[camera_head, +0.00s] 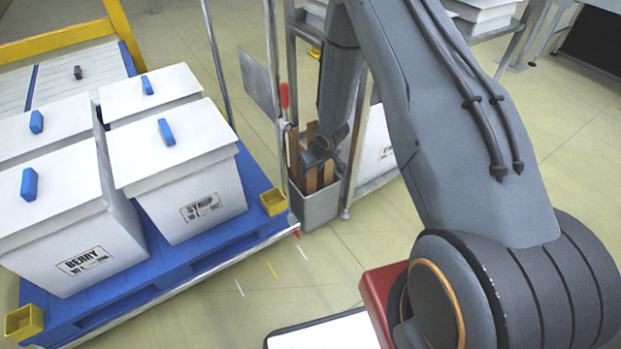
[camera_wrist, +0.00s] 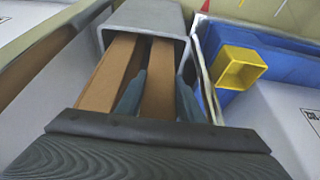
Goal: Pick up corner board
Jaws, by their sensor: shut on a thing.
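Several brown corner boards (camera_head: 311,178) stand upright in a grey bin (camera_head: 316,212) between the pallet and a metal rack. Another brown board (camera_wrist: 108,75) lies just left of the fingers. In the head view my gripper (camera_head: 322,152) is over the bin, and its fingertips are hard to make out. The boards' lower ends are hidden inside the bin.
A blue pallet (camera_head: 190,232) with several white lidded boxes (camera_head: 186,180) stands left of the bin. A yellow corner cup (camera_head: 273,202) sits at its near corner, also seen in the wrist view (camera_wrist: 240,67). Metal rack posts (camera_head: 354,150) rise close beside the bin. Floor in front is mostly clear.

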